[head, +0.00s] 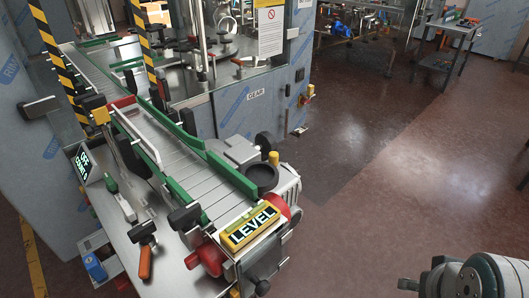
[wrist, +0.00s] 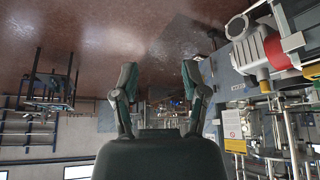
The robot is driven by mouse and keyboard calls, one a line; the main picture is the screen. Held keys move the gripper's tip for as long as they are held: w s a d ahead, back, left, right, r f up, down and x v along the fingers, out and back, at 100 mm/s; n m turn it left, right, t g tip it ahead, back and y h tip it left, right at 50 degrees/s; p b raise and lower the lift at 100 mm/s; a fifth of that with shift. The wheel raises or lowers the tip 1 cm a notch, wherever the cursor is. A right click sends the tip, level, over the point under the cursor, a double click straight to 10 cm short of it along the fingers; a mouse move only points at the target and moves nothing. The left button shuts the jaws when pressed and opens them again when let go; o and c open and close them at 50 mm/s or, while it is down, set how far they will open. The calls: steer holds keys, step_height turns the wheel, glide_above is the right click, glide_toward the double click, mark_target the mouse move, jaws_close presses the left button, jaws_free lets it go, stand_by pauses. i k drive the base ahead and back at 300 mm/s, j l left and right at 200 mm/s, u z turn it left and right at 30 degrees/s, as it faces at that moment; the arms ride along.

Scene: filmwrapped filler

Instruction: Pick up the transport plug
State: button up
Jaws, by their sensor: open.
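I cannot tell for certain which thing is the transport plug. A small yellow upright cylinder (head: 273,158) stands at the right side of the conveyor end, beside a black round dish (head: 261,179); either is too small to identify surely. My gripper (wrist: 158,85) shows in the wrist view with its two fingers apart and nothing between them. It is well away from the machine, whose red part (wrist: 276,50) appears upside down at the right of that view. In the head view only part of my arm shows, at the bottom right.
The conveyor (head: 165,135) has green side rails and a yellow LEVEL box (head: 249,227) at its near end. An orange-handled hammer (head: 145,255) lies on the steel table at its left. Striped posts stand behind. The brown floor (head: 400,170) at right is clear.

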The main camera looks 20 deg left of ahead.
mark_target(273, 156)
steer(key=i+l+u, duration=0.1)
steer(key=u, duration=0.3)
steer(key=i+l+u, duration=0.2)
steer(key=u, duration=0.2)
steer(key=i+l+u, duration=0.25)
steer(key=u, duration=0.2)
steer(key=i+l+u, duration=0.2)
steer(key=u, duration=0.2)
steer(key=l+u, duration=0.4)
steer(key=i+l, duration=0.05)
